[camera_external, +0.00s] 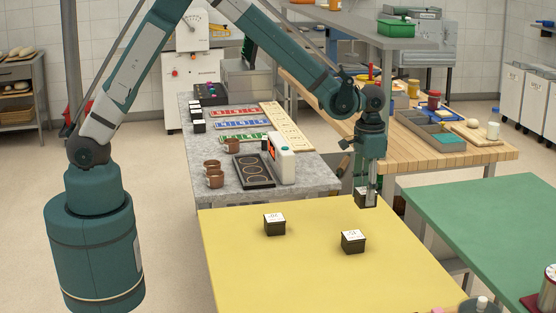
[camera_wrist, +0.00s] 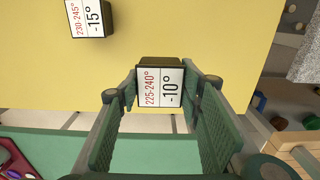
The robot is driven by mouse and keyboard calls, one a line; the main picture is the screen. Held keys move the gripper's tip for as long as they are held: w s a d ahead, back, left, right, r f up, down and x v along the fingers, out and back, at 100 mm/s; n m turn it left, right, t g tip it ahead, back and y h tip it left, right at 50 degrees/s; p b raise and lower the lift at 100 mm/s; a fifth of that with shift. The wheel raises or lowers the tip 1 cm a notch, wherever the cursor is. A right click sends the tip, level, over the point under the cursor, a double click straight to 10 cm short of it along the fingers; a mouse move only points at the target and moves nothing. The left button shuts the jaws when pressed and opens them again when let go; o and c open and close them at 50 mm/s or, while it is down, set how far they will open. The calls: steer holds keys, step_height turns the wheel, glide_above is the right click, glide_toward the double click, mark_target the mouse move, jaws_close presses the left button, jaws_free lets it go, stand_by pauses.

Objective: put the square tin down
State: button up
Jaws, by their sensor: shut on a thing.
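My gripper (camera_external: 367,188) is shut on a dark square tin (camera_external: 364,200) near the far right edge of the yellow table (camera_external: 310,275). In the wrist view the held tin (camera_wrist: 160,88) sits between my green fingers and its white top label reads 225-240° and -10°. It looks level. I cannot tell if its base touches the table. A second dark tin (camera_external: 353,241) stands on the yellow table nearer the front, and a third tin (camera_external: 274,223) stands to the left. One other tin, labelled 230-245° and -15° (camera_wrist: 90,17), shows in the wrist view.
A grey counter (camera_external: 310,168) behind the yellow table holds brown mugs (camera_external: 215,178), a dark tray (camera_external: 253,171) and a white device (camera_external: 281,158). A green table (camera_external: 480,225) stands to the right across a gap. Much of the yellow table is clear.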

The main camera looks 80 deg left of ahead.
steer(key=shift+f, duration=2)
steer(key=shift+f, duration=1.85)
steer(key=shift+f+b, duration=0.15)
steer(key=shift+b, duration=0.25)
steer(key=o, duration=1)
steer(key=shift+r, duration=0.2)
step_height(320, 180, up, 12)
steer(key=shift+f+p, duration=0.1)
steer(key=shift+p, duration=0.45)
